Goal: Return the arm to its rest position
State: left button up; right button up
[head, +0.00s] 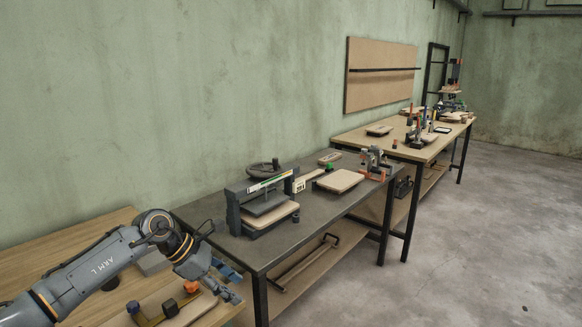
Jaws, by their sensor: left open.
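My left arm comes in from the lower left, and its gripper (226,288) is open over the right part of the near wooden table (75,245). A pale wooden board (196,309) lies on that table just below and left of the gripper, partly hidden by my arm. An orange knob (191,287) and a dark knob (170,308) stand by the board. I see nothing held between the fingers, though they are small in view. My right gripper is not in view.
A press (262,199) with boards in it stands on the dark middle table (315,205). Another board (339,181) lies to its right. A farther wooden table (405,150) carries boards and tools. Open concrete floor (470,250) lies to the right; the green wall runs behind.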

pick_arm(q)
jog(key=s+d+r+n+t+h, duration=0.2)
jog(key=d+r+n+t+h, duration=0.25)
jog(key=d+n, duration=0.3)
jog(key=s+d+r+n+t+h, duration=0.35)
jog(key=d+n+h, duration=0.2)
jog(key=d, duration=0.35)
jog(key=s+a+f+n+t+y, duration=0.25)
jog(key=a+f+n+y, duration=0.6)
jog(key=n, duration=0.65)
jog(key=s+a+f+n+t+y, duration=0.2)
jog(key=s+a+f+n+y, duration=0.2)
jog(key=a+f+n+y, duration=0.8)
jog(key=s+a+f+n+g+h, duration=0.1)
jog(key=s+f+n+g, duration=0.25)
jog(key=s, duration=0.45)
jog(key=s+a+f+n+g+h, duration=0.15)
jog(key=s+n+g, duration=0.25)
jog(key=s, duration=0.5)
jog(key=s+f+n+g+h, duration=0.1)
jog(key=s+f+n+g, duration=0.2)
jog(key=s, duration=0.5)
notch_tip(320, 180, down, 27)
jog(key=s+g, duration=0.2)
jog(key=s+a+f, duration=0.3)
jog(key=s+f, duration=1.1)
jog(key=s, duration=0.2)
jog(key=shift+f+g+y, duration=0.15)
jog(key=shift+g+y, duration=0.15)
jog(key=shift+g, duration=0.1)
